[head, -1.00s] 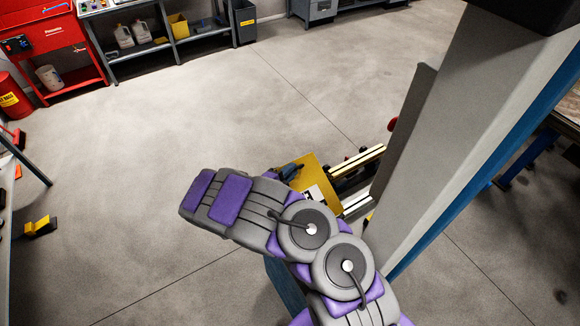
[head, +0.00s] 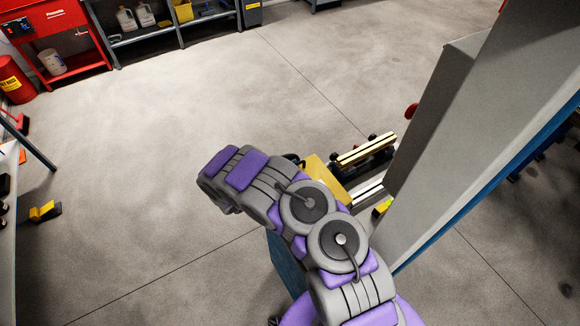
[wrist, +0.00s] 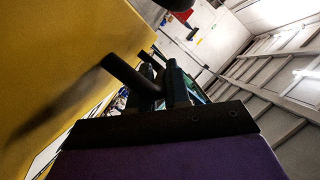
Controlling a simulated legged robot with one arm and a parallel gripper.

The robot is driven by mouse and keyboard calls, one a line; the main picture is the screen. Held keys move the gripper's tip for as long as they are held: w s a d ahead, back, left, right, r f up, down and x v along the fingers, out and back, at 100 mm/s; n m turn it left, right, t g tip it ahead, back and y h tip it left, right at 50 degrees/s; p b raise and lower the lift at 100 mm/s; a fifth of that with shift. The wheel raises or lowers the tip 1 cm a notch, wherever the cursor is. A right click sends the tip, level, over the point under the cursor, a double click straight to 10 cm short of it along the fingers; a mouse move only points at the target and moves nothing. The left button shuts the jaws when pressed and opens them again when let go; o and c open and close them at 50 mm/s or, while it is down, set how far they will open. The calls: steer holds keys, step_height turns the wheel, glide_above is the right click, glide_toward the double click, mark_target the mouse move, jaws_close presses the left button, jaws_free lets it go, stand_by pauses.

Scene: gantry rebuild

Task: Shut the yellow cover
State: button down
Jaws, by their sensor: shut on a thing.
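The yellow cover (head: 325,178) shows in the head view just beyond my arm, partly hidden by it. In the wrist view its broad yellow face (wrist: 60,60) fills the left side, standing at a steep slant. A dark handle (wrist: 126,76) sticks out from that face. My gripper (wrist: 172,88) is shut on the handle, close beside the cover. In the head view my own arm links mostly hide the gripper and handle. The cover looks raised, but its exact angle cannot be told.
A large grey column (head: 470,130) rises close on the right. Open concrete floor (head: 160,130) lies left and ahead. A yellow-and-black object (head: 45,212) sits far left; shelving (head: 180,35) stands at the back.

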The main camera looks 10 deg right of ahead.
steer(key=shift+f, duration=0.15)
steer(key=c, duration=1.5)
jaws_free()
steer(key=o, duration=0.3)
steer(key=shift+w+f, duration=0.3)
steer(key=shift+w, duration=0.05)
steer(key=shift+o, duration=0.2)
steer(key=shift+s+d+r, duration=0.1)
steer(key=shift+s, duration=0.05)
steer(key=b+v, duration=0.1)
steer(key=v, duration=1.6)
steer(key=shift+a, duration=0.25)
steer(key=shift+s, duration=0.2)
